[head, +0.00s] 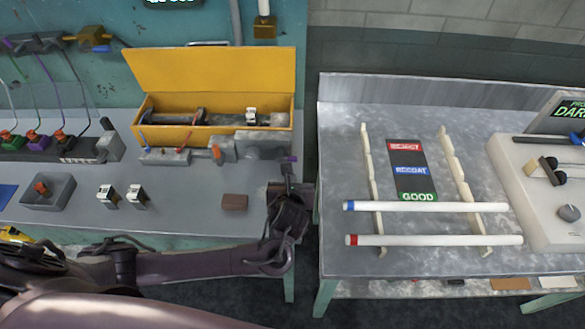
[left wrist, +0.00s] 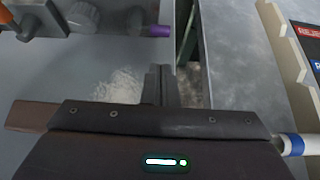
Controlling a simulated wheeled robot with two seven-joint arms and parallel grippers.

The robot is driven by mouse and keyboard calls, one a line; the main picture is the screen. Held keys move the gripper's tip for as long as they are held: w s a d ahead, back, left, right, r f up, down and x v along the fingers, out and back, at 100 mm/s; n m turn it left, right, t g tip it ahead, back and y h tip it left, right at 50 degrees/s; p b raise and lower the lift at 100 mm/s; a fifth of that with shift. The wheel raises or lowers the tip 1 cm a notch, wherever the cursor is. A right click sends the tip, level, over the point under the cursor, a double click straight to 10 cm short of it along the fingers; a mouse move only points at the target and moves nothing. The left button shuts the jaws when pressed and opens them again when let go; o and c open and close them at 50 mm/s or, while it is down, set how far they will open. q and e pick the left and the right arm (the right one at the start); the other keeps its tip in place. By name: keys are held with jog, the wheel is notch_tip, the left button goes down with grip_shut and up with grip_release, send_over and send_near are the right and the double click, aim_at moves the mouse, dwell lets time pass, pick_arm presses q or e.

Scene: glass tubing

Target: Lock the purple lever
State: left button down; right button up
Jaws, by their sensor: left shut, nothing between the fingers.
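A purple-tipped lever (head: 291,159) sticks out at the right end of a grey metal fixture (head: 262,146) on the left bench. Its purple end also shows in the left wrist view (left wrist: 160,31), pointing right beyond my fingers. My left gripper (head: 287,172) is just in front of this lever, near the bench's right edge. In the left wrist view, its two fingers (left wrist: 160,85) are together and empty, apart from the purple end. The lever's base is partly hidden by the fixture. My right gripper is in neither view.
An orange lever (head: 217,152) and a blue lever (head: 143,139) stand on the same fixture. An open yellow box (head: 215,80) is behind it. A brown block (head: 235,202) lies near the bench front. A gap separates the right bench (head: 345,262), which carries two white tubes (head: 430,240).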

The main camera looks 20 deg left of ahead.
pick_arm(q)
jog(key=x, duration=0.8)
jog(key=shift+w+f, duration=0.25)
jog(key=shift+f, duration=0.05)
